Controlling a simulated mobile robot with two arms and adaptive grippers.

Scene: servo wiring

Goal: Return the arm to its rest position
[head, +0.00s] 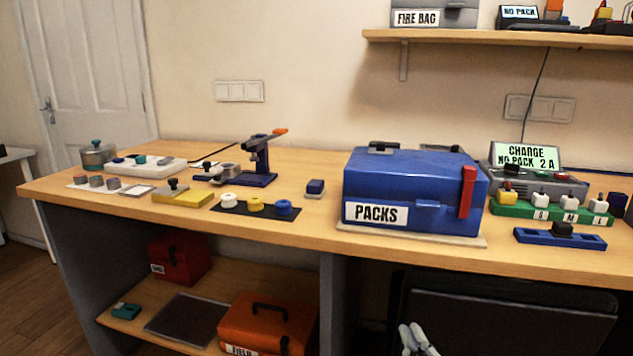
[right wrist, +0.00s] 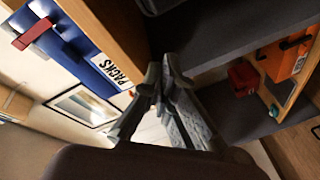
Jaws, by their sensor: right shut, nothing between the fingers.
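My right gripper (head: 418,340) shows at the bottom edge of the head view, in front of the bench and below its top. It is shut and empty. In the right wrist view its fingers (right wrist: 163,80) meet at their tips with nothing between them. The wooden bench top (head: 320,226) is above and behind the gripper, apart from it. My left gripper is in neither view.
A blue PACKS box (head: 410,185) stands on the bench; it also shows in the right wrist view (right wrist: 85,50). A dark panel (head: 500,310) is under the bench. An orange box (head: 268,325) and red box (head: 180,262) sit on the lower shelf (head: 215,290).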

